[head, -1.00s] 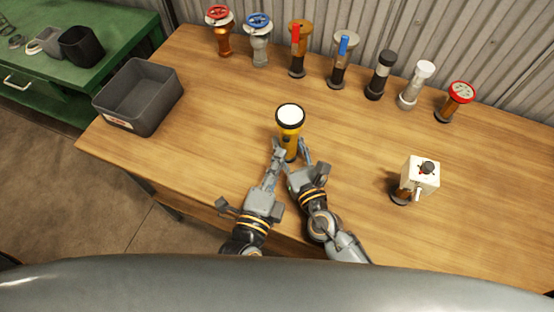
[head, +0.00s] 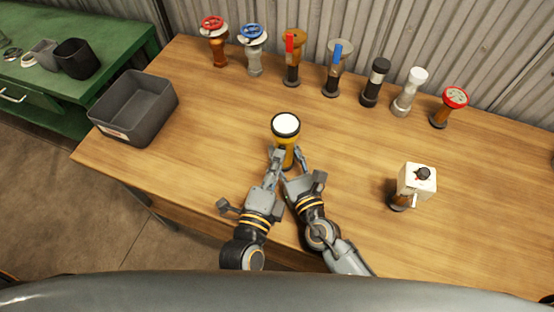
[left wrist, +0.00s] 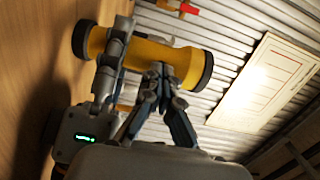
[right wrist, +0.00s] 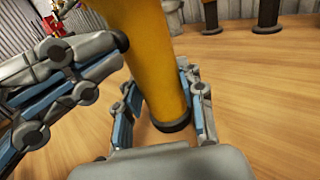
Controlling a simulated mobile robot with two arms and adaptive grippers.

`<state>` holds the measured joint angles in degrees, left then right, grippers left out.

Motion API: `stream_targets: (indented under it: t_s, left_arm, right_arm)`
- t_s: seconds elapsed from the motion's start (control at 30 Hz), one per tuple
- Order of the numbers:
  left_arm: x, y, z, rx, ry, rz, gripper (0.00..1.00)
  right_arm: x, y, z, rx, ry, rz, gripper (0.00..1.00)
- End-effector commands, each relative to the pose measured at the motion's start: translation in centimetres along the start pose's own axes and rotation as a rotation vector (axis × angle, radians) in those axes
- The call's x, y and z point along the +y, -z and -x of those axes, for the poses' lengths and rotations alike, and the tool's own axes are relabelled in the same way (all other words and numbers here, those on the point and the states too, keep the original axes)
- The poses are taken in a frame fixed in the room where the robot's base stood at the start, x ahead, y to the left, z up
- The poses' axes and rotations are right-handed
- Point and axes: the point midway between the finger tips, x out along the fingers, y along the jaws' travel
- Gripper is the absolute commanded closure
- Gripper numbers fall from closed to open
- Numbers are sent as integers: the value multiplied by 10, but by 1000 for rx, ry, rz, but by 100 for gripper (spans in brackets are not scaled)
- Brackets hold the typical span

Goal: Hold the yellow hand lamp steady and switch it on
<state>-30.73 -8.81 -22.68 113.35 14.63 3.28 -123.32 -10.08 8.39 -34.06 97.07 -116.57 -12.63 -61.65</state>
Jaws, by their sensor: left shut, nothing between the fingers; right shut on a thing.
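The yellow hand lamp (head: 286,126) is upright near the table's front edge, its black-rimmed white lens facing up. My right gripper (head: 296,160) is shut around its lower barrel; in the right wrist view the yellow barrel (right wrist: 155,60) runs between the fingers to a dark base. I cannot tell whether the base touches the table. My left gripper (head: 277,154) is shut and empty beside the barrel. In the left wrist view its closed fingertips (left wrist: 160,74) are at the side of the lamp (left wrist: 150,57), touching or nearly so. They cover that part of the barrel, and no switch shows clearly.
Several valves and fittings stand in a row along the back, including a red-wheel valve (head: 213,25). A grey bin (head: 133,105) is at the left and a white box-shaped fitting (head: 416,180) at the right. The table between is clear.

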Motion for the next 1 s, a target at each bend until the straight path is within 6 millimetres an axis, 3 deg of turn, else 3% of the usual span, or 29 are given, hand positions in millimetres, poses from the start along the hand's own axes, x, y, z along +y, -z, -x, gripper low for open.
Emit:
stream_targets:
  t_s: [0.73,1.0]
  left_arm:
    - [-4,-1,-10,-7,8,4,100]
    - [-2,0,13,-5,3,5,100]
  right_arm:
    - [0,0,0,0,0,0,100]
    - [0,0,0,0,0,0,100]
